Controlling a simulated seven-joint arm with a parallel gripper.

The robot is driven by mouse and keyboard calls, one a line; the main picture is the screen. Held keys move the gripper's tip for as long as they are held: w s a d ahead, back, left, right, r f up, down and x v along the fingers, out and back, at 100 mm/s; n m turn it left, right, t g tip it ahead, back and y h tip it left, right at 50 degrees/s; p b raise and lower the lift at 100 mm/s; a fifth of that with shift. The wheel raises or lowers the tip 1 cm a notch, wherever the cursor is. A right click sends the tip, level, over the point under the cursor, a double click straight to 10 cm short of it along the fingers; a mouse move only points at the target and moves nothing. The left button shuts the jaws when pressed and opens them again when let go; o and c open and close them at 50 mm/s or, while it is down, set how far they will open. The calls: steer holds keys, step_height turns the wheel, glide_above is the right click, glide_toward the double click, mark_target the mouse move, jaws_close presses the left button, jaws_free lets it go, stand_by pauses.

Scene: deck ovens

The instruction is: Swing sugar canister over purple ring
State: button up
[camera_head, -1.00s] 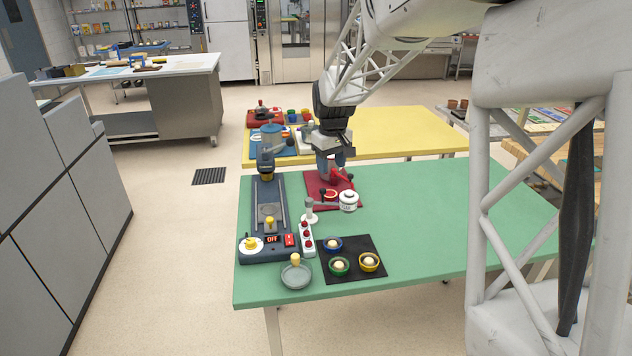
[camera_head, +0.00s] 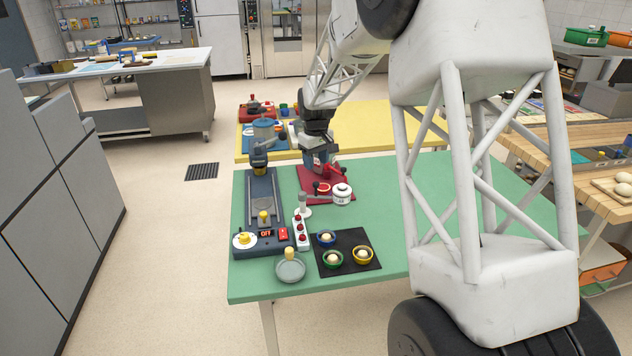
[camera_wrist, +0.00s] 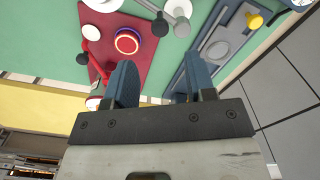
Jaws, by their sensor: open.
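The sugar canister (camera_head: 342,194) is white with a label and a small knob on its lid. It stands out to the right of a pale post (camera_head: 303,203) in the head view. Its pale edge shows at the top of the wrist view (camera_wrist: 102,4). The purple ring (camera_wrist: 127,41) lies on the red mat (camera_wrist: 150,56), below and right of the canister in the wrist view. The canister is beside the ring, not over it. My gripper (camera_wrist: 161,78) is open and empty, pointing down above the mat's far edge. In the head view, it (camera_head: 320,162) partly hides the mat.
A dark blue sliding device (camera_head: 263,205) stands left, a red-button strip (camera_head: 302,232) and black mat with small bowls (camera_head: 346,252) nearer. The green table (camera_head: 380,190) is clear to the right.

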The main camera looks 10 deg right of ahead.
mark_target(316, 183)
steer(key=shift+f, duration=0.15)
steer(key=shift+f, duration=3.75)
jaws_close()
